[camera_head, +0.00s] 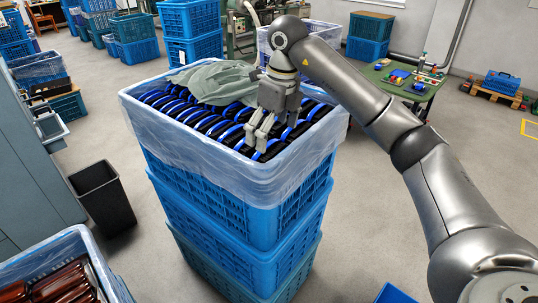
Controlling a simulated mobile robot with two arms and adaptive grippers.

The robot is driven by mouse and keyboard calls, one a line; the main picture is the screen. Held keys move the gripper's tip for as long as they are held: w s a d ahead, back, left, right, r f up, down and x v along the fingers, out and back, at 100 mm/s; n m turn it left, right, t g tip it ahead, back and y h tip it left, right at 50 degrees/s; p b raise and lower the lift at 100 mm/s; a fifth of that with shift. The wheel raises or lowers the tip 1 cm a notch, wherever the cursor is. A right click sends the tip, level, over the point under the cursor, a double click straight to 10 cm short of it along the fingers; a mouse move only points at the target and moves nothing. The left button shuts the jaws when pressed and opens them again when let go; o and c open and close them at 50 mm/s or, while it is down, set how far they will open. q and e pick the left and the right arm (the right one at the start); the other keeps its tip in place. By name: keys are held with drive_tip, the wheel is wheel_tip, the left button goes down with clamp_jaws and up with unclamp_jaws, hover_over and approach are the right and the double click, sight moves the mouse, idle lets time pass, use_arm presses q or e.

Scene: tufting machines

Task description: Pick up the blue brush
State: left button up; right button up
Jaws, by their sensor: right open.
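Many black and blue brushes (208,124) lie packed in rows in the top blue crate (262,218), which is lined with clear plastic. My right gripper (258,146) is open and points down over the brushes near the crate's front right part. Its fingertips are at or just above the brushes; I cannot tell whether they touch. The gripper hides some brushes behind it. A grey-green cloth (212,82) lies over the brushes at the back. My left gripper is not in view.
The crate tops a stack on the grey floor. A black bin (103,197) stands to its left. A lined crate of brown items (62,285) is at the lower left. A green table (398,82) with small colored things stands at the back right. Open floor lies to the right.

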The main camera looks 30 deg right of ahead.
sight(270, 147)
drive_tip(key=shift+w+f, duration=0.15)
drive_tip(key=shift+f, duration=0.2)
drive_tip(key=f, duration=0.2)
drive_tip(key=w+f+p, duration=0.1)
drive_tip(key=f, duration=0.1)
drive_tip(key=shift+f, duration=0.25)
drive_tip(key=c, duration=0.4)
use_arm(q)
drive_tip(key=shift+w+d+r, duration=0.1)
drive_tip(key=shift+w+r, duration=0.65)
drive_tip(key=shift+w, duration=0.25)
use_arm(e)
drive_tip(key=shift+s, duration=0.1)
drive_tip(key=c, duration=0.3)
